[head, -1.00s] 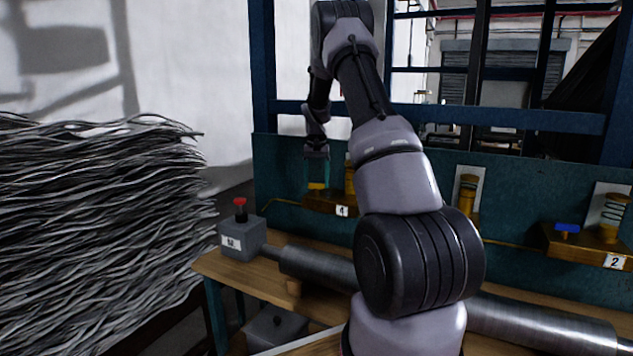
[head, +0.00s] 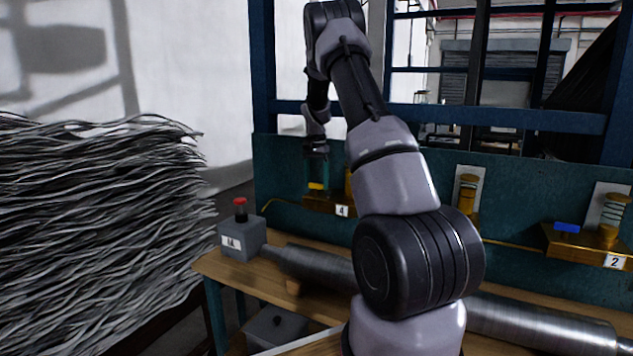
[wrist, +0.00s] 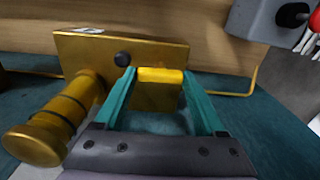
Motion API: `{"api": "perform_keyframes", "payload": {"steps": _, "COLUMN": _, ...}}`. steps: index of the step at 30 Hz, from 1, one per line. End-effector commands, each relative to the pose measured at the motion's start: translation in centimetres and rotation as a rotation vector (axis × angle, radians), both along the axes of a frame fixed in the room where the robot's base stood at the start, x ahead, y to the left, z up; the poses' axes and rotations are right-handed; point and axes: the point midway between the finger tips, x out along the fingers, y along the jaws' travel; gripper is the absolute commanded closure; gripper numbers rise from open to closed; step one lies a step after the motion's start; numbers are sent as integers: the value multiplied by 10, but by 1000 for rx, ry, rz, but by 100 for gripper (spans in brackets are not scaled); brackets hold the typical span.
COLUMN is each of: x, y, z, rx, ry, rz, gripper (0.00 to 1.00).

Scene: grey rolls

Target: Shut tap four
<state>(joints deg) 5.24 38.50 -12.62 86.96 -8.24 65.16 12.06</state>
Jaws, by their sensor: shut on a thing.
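Tap four is a brass block (head: 325,204) with a white label "4" on the teal panel at the back of the bench. Its yellow handle (head: 316,187) shows just under my gripper (head: 317,176). In the wrist view, the teal fingers of my gripper (wrist: 159,76) are shut on the yellow handle (wrist: 160,75), one finger on each side. The brass block also shows in the wrist view (wrist: 185,55), and a ringed brass cylinder (wrist: 62,115) sticks out beside the handle.
A grey box with a red button (head: 240,203) stands on the bench's left end. A long metal roller (head: 540,325) lies along the bench. Tap two (head: 590,243), with a blue handle, is at the right. A stack of grey strands (head: 90,230) fills the left.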

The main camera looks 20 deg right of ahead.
Motion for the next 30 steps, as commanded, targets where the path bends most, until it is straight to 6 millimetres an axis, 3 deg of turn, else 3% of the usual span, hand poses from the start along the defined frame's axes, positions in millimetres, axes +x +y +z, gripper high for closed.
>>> {"api": "perform_keyframes", "payload": {"steps": 4, "x": 0, "y": 0, "z": 0, "rx": 1, "ry": 1, "rz": 0, "gripper": 83}}
{"api": "perform_keyframes", "payload": {"steps": 5, "x": 0, "y": 0, "z": 0, "rx": 1, "ry": 1, "rz": 0, "gripper": 24}}
{"api": "perform_keyframes", "payload": {"steps": 6, "x": 0, "y": 0, "z": 0, "rx": 1, "ry": 1, "rz": 1, "gripper": 8}}
{"api": "perform_keyframes", "payload": {"steps": 7, "x": 0, "y": 0, "z": 0, "rx": 1, "ry": 1, "rz": 1, "gripper": 0}}
{"api": "perform_keyframes", "payload": {"steps": 17, "x": 0, "y": 0, "z": 5, "rx": 0, "ry": -1, "rz": 1, "gripper": 0}}
{"api": "perform_keyframes", "payload": {"steps": 30, "x": 0, "y": 0, "z": 85, "rx": 0, "ry": -3, "rz": 0, "gripper": 0}}
